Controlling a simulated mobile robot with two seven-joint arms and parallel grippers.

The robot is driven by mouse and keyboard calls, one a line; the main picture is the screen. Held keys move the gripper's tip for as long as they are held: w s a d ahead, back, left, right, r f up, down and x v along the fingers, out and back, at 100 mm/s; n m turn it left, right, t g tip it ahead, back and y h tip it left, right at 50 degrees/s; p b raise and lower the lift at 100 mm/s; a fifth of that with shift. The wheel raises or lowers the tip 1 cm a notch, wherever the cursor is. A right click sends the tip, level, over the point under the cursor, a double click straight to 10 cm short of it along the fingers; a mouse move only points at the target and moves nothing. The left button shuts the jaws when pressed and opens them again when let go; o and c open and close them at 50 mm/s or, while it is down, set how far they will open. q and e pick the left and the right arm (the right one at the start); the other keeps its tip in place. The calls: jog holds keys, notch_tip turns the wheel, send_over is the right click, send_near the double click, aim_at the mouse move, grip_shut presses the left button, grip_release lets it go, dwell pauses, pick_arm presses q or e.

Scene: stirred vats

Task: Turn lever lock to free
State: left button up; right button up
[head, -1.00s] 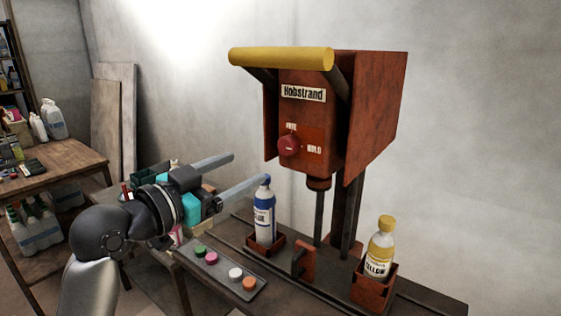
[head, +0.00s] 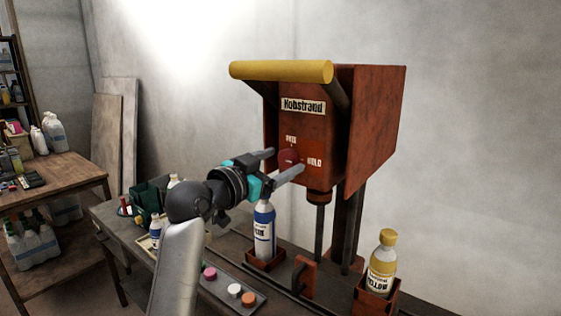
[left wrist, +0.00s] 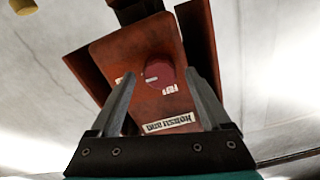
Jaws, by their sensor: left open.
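The lever machine is a red-brown box marked Hobstrand (head: 325,125) with a yellow lever bar (head: 281,71) across its top front. Its round red lock knob (head: 289,156) sits on the front, with FREE above and HOLD to its right. In the left wrist view, upside down, the knob (left wrist: 160,74) shows a white mark pointing left, to the HOLD side. My left gripper (head: 288,160) is open and faces the knob. Its fingertips in the left wrist view (left wrist: 161,77) lie to either side of the knob; I cannot tell whether they touch it. My right gripper is not in view.
A blue-labelled bottle (head: 264,228) stands in a holder just below my left gripper. A yellow bottle (head: 382,262) stands in a holder at right. A tray (head: 222,292) with coloured caps lies in front. A side table (head: 60,174) stands at far left.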

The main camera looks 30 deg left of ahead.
pick_arm(q)
jog(key=shift+w, duration=0.3)
jog(key=shift+c, duration=0.3)
grip_shut()
dwell(0.3)
